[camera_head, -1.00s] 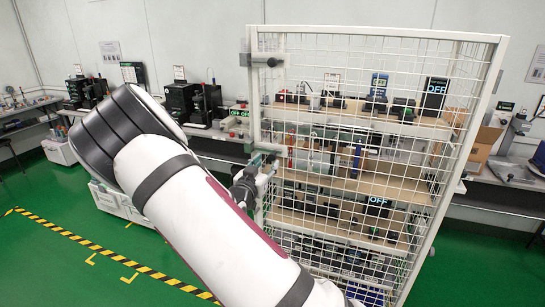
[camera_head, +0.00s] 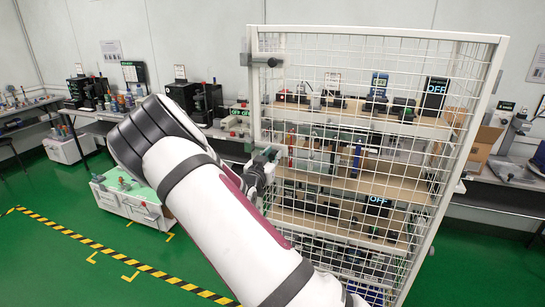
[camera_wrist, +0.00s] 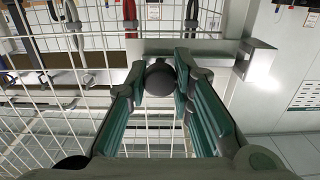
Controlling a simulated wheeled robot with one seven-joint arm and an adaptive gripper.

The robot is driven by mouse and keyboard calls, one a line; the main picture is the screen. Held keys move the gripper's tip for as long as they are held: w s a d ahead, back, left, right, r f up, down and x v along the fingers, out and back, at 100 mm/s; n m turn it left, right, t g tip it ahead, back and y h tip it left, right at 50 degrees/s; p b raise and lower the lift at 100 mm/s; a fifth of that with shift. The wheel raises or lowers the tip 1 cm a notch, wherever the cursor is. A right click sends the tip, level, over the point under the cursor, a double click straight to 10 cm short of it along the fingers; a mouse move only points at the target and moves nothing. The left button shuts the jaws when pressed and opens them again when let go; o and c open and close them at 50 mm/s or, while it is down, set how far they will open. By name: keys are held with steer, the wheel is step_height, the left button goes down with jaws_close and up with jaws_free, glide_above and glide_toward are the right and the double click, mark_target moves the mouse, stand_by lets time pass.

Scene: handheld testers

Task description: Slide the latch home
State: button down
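In the wrist view, the latch shows as a grey horizontal bar (camera_wrist: 205,47) with a dark round knob (camera_wrist: 160,80). A boxy metal bracket (camera_wrist: 257,60) stands at the bar's right end, beside the frame post. My gripper (camera_wrist: 160,84) has its two teal fingers on either side of the knob, with little or no gap at the tips. I cannot tell whether both fingers press on it. In the head view, my gripper (camera_head: 264,156) is at the left edge of the mesh cage door (camera_head: 345,110); my arm and gripper hide much of the latch there.
Shelves with testers stand behind the mesh. A grey bracket (camera_head: 262,61) sits higher on the door's left edge. A bench with devices (camera_head: 195,103) runs along the wall, and a low cabinet (camera_head: 130,200) stands left of my arm.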

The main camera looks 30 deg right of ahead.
mark_target(262, 148)
steer(key=shift+w+a+r+b, duration=0.1)
steer(key=shift+w+a+b, duration=0.85)
steer(key=shift+w, duration=0.15)
steer(key=shift+w+a+b, duration=0.8)
steer(key=shift+w+b, duration=0.15)
steer(key=shift+w, duration=0.15)
steer(key=c, duration=1.4)
jaws_free()
steer(key=v, duration=1.2)
